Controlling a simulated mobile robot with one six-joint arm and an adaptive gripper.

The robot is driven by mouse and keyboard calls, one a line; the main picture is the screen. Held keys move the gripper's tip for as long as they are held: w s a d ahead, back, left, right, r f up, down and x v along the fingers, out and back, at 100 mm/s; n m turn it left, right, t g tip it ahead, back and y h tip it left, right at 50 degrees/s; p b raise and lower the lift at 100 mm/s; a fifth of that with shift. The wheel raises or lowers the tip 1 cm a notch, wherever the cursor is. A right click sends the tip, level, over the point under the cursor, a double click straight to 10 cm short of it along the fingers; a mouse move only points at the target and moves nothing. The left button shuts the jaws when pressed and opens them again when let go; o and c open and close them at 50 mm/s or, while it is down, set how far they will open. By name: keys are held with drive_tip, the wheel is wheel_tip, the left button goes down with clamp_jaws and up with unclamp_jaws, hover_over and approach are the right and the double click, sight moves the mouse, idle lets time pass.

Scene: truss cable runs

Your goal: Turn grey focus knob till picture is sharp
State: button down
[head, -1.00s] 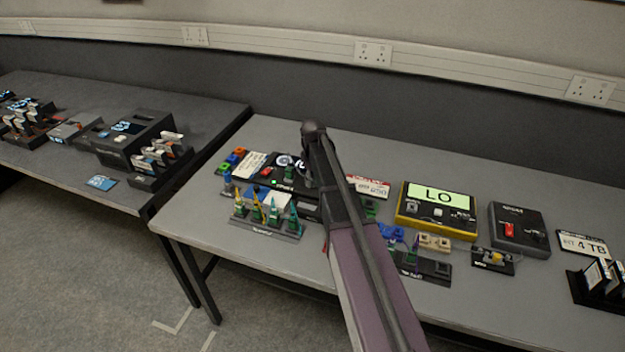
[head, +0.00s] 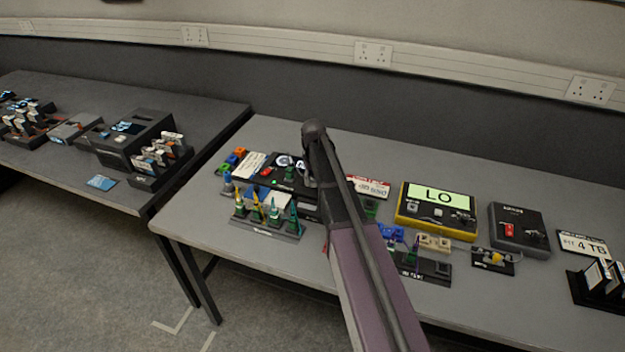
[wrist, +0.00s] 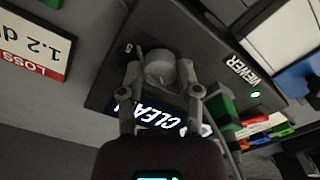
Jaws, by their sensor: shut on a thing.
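The viewer (wrist: 205,45) is a dark box on the right-hand table, labelled VIEWER, with a lit green lamp (wrist: 255,95). Its grey focus knob (wrist: 160,66) is round and stands between my fingertips in the wrist view. My gripper (wrist: 162,82) is shut on the knob, one finger on each side. The viewer's screen (wrist: 158,118) shows white letters reading CLEA, with crisp edges; my gripper hides part of the screen. In the head view the viewer (head: 266,181) is partly behind my arm, which also hides the knob.
A white card with a red LOSS band (wrist: 35,45) lies beside the viewer. Coloured connectors (wrist: 262,128) lie on its other side. A rack of coloured-tipped probes (head: 268,225) stands in front. A yellow meter reading LO (head: 437,212) sits to the right.

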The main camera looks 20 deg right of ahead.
drive_tip(key=shift+m, duration=1)
drive_tip(key=shift+c, duration=1.5)
unclamp_jaws()
drive_tip(key=shift+n, duration=0.3)
